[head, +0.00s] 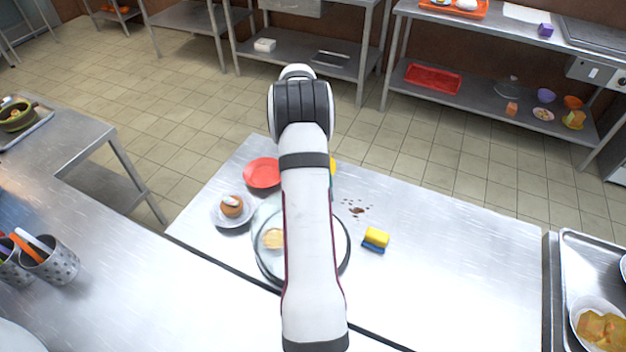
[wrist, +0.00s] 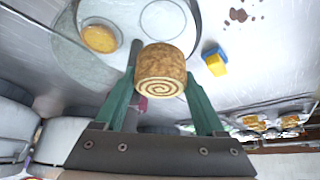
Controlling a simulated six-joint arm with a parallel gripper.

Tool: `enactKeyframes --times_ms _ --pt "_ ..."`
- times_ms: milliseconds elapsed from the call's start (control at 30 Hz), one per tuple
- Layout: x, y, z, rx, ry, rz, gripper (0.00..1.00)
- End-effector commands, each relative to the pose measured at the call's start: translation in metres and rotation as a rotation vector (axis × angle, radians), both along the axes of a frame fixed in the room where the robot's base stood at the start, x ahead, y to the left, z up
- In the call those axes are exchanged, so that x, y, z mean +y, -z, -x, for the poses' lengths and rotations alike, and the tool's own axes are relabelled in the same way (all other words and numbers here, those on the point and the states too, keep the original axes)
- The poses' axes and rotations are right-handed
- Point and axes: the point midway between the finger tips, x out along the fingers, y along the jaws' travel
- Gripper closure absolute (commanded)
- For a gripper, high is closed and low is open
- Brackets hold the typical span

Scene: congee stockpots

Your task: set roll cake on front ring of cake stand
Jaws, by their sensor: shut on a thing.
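The roll cake (wrist: 160,66), a brown cylinder with a spiral end, is held between the green fingers of my gripper (wrist: 162,82) in the wrist view. The round cake stand (head: 349,262) stands on the table in the head view, partly hidden by my arm. It carries a yellow pastry (head: 272,239). In the wrist view that pastry (wrist: 100,38) sits in one ring of the stand, and another pale ring (wrist: 165,17) looks empty beyond the roll cake. A grey post shows beside the left finger. My arm hides the gripper and roll cake in the head view.
The table's right part (head: 460,280) is clear.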

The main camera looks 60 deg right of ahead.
Motion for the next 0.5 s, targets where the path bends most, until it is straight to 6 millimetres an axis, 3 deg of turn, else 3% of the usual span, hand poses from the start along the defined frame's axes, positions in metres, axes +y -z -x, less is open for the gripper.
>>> enactKeyframes --times_ms 300,500 --pt "0.000 0.044 0.000 0.001 -0.001 -0.002 0.83" --pt "0.000 0.061 0.000 0.000 -0.001 -0.001 0.83"
